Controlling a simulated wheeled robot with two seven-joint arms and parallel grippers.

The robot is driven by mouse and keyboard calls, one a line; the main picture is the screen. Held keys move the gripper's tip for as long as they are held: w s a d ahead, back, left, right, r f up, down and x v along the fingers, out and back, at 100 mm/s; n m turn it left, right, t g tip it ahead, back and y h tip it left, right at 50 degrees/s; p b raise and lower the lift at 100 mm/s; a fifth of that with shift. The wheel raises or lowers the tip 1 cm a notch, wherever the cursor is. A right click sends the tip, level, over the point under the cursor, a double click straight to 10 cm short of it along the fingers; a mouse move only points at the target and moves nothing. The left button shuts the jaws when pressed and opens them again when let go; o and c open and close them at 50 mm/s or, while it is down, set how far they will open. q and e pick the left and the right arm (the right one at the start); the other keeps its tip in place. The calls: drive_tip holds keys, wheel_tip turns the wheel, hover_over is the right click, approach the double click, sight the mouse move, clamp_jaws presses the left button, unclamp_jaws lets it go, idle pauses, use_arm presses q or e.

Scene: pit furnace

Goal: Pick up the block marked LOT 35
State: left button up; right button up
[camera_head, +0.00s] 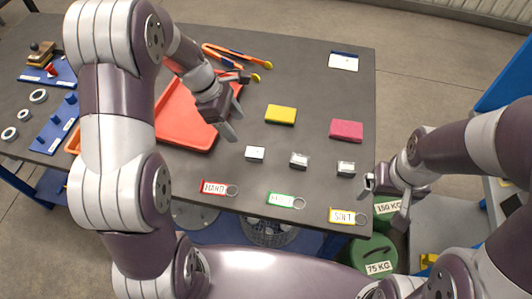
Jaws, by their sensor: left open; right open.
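Three small metal blocks stand in a row on the dark table: a left block (255,153), a middle block (299,161) and a right block (346,169). The left block has a pale top; any lot marks are too small to read, so I cannot tell which is LOT 35. My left gripper (238,106) is open and empty above the table, up and left of the left block. My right gripper (385,201) is open and empty by the table's right edge, right of and below the right block.
Key tags in red (213,188), green (280,199) and yellow (343,216) lie along the front edge. A yellow block (281,115) and a pink block (346,130) lie behind. An orange tray (180,137) and orange tongs (225,55) are left. The back right is mostly clear.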

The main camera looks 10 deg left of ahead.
sight(255, 152)
use_arm(q)
drive_tip(key=x, duration=1.1)
drive_tip(key=shift+f, duration=0.35)
drive_tip(key=shift+w+d+f, duration=0.15)
drive_tip(key=shift+w+f, duration=0.05)
drive_tip(key=shift+s+r, duration=0.1)
clamp_jaws()
